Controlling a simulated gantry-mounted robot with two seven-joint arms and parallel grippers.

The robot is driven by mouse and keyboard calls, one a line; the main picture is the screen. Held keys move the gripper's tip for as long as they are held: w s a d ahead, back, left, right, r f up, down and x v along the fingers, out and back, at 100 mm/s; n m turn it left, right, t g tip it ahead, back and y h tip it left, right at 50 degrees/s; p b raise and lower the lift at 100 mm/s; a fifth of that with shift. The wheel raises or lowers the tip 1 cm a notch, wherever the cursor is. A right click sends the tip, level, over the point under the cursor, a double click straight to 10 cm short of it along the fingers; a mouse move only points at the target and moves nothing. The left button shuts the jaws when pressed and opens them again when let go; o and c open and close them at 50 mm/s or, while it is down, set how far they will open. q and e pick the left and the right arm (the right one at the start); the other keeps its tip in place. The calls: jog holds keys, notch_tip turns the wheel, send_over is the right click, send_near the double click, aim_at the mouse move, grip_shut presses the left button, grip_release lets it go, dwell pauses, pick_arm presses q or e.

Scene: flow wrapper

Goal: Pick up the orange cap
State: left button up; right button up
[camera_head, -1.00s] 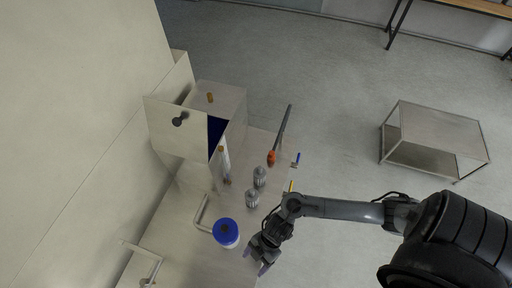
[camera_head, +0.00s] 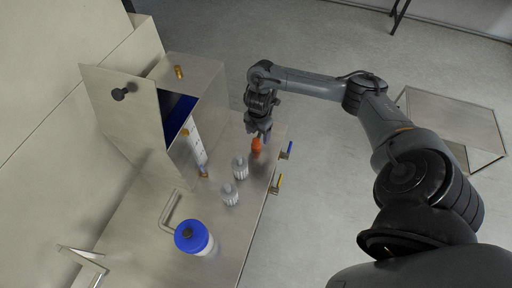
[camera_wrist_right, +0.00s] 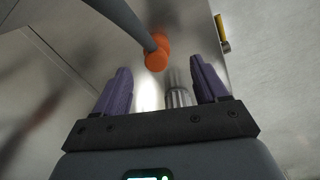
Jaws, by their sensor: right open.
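The orange cap (camera_head: 256,145) sits on the metal table at the near end of a long grey rod. The right wrist view shows the orange cap (camera_wrist_right: 156,54) and the rod (camera_wrist_right: 125,18) running away from it to the upper left. My right gripper (camera_head: 260,134) is just beside and above the cap and covers part of the rod in the head view. In the right wrist view its two purple fingers (camera_wrist_right: 158,76) are spread, with the cap a little beyond their tips and nothing held between them. My left gripper is not in view.
Two ribbed metal cylinders (camera_head: 240,167) (camera_head: 230,194) stand near the cap. A white jar with a blue lid (camera_head: 188,235) stands nearer. A metal housing with an open door (camera_head: 122,110) is at the left. Blue (camera_head: 289,149) and yellow (camera_head: 278,182) handles stick out at the table's right edge.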

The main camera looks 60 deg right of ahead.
aim_at(257, 139)
notch_tip(257, 139, down, 2)
jog(key=shift+a+f+b, duration=0.1)
jog(key=shift+b, duration=0.2)
jog(key=shift+w+f, duration=0.1)
jog(key=shift+f, duration=0.5)
jog(key=shift+w+d+f+b, duration=0.1)
jog(key=shift+f+b, duration=0.1)
jog(key=shift+f, duration=0.85)
jog(key=shift+w+d+f+b, duration=0.1)
jog(key=shift+f+b, duration=0.1)
jog(key=shift+f, duration=0.85)
jog(key=shift+c, duration=0.3)
jog(key=c, duration=1.1)
jog(key=shift+c, duration=0.2)
jog(key=shift+r, duration=0.2)
